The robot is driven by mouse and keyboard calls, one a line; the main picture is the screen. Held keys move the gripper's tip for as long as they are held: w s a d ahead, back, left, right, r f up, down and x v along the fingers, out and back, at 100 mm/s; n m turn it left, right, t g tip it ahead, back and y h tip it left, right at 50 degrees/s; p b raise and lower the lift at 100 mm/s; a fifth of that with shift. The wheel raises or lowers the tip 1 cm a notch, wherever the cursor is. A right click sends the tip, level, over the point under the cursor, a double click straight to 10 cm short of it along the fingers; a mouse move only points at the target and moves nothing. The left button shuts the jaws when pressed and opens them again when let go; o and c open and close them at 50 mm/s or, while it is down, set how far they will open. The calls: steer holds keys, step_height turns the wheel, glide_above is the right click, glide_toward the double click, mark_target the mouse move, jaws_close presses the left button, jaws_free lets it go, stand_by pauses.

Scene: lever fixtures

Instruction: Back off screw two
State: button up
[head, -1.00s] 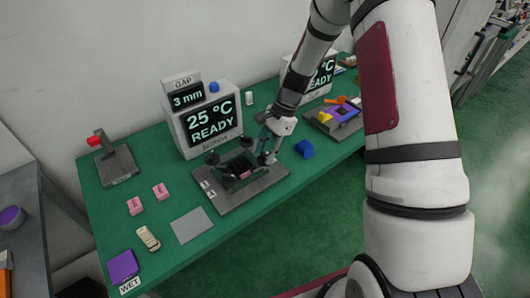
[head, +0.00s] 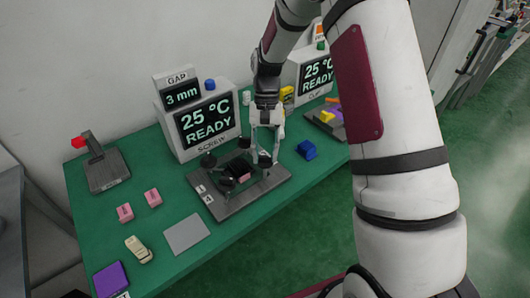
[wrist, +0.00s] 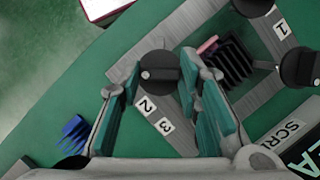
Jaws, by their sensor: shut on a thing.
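The screw fixture is a dark grey plate (head: 222,205) with several black knobs and a dark ribbed block in its middle. In the wrist view, a black knob (wrist: 158,72) stands beside the label 2 (wrist: 146,105), with the label 3 (wrist: 165,126) close by. My gripper (wrist: 160,66) has its fingers on both sides of this knob and is shut on it. In the head view my gripper (head: 265,152) is at the plate's right side, partly hiding that knob. Another black knob (wrist: 300,68) stands near the label 1 (wrist: 282,28).
The display behind (head: 208,123) reads 25 °C READY, and the gap display (head: 181,95) reads 3 mm. A blue block (head: 306,149) lies right of the plate. Pink blocks (head: 153,197), a grey pad (head: 187,234) and a lever fixture (head: 108,170) are to the left.

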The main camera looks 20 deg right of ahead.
steer(key=n+h, duration=0.1)
steer(key=n, duration=0.3)
steer(key=shift+a+n+h+b, duration=0.1)
steer(key=shift+n+h+b, duration=0.2)
steer(key=shift+h, duration=0.1)
steer(key=n+h, duration=0.1)
steer(key=n, duration=0.2)
steer(key=shift+a+n, duration=0.1)
steer(key=shift+n, duration=0.3)
steer(key=n+h, duration=0.1)
steer(key=n, duration=0.3)
steer(key=shift+a+t+h, duration=0.1)
steer(key=shift+t+h, duration=0.3)
steer(key=n+t+h+p, duration=0.1)
steer(key=n, duration=0.3)
steer(key=shift+s+n, duration=0.1)
steer(key=shift+n, duration=0.2)
steer(key=o, duration=1.1)
steer(key=shift+o, duration=0.2)
steer(key=v, duration=1.2)
steer(key=shift+s+a, duration=0.15)
steer(key=shift+s, duration=0.05)
